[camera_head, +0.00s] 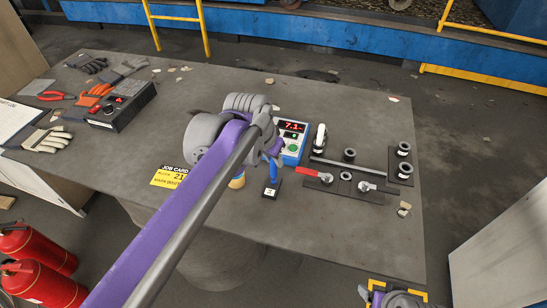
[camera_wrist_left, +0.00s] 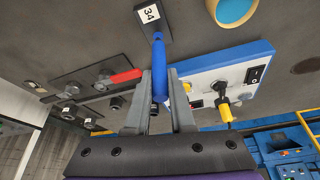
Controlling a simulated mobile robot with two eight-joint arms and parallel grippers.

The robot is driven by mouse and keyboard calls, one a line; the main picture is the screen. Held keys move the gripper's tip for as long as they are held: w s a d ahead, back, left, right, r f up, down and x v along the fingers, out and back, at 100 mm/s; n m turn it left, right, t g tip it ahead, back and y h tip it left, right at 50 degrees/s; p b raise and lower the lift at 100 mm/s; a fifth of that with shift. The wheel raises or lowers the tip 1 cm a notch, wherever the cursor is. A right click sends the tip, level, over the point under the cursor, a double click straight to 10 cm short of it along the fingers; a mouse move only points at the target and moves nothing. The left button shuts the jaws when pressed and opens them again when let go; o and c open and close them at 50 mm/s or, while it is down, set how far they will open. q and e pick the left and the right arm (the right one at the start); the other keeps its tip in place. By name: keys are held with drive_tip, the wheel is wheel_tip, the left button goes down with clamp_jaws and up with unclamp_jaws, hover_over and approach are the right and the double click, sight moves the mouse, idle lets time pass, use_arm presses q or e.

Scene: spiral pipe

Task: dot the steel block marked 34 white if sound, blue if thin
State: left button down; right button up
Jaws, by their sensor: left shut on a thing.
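The dark steel block marked 34 (camera_head: 270,189) lies on the grey table, just below my left gripper (camera_head: 272,143) in the head view. In the left wrist view, the block (camera_wrist_left: 152,20) shows its white 34 label at the top. My left gripper (camera_wrist_left: 160,95) is shut on a blue marker (camera_wrist_left: 159,65). The marker reaches toward the block's edge; I cannot tell whether it touches. No dot is visible on the block. The blue-and-white gauge (camera_head: 292,146) reads about 7.1 in red. My right gripper (camera_head: 397,299) is only partly visible at the bottom edge; its jaws are unclear.
A yellow-rimmed cup (camera_wrist_left: 232,12) stands beside the block. A yellow job card (camera_head: 168,177) is partly covered by my left arm. Dark plates with valves and a red handle (camera_head: 313,172) lie right.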

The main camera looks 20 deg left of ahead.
use_arm(q)
drive_tip(key=shift+r+p, duration=2.2)
drive_tip(key=shift+r, duration=1.05)
drive_tip(key=shift+w, duration=0.1)
drive_tip(key=shift+f, duration=0.15)
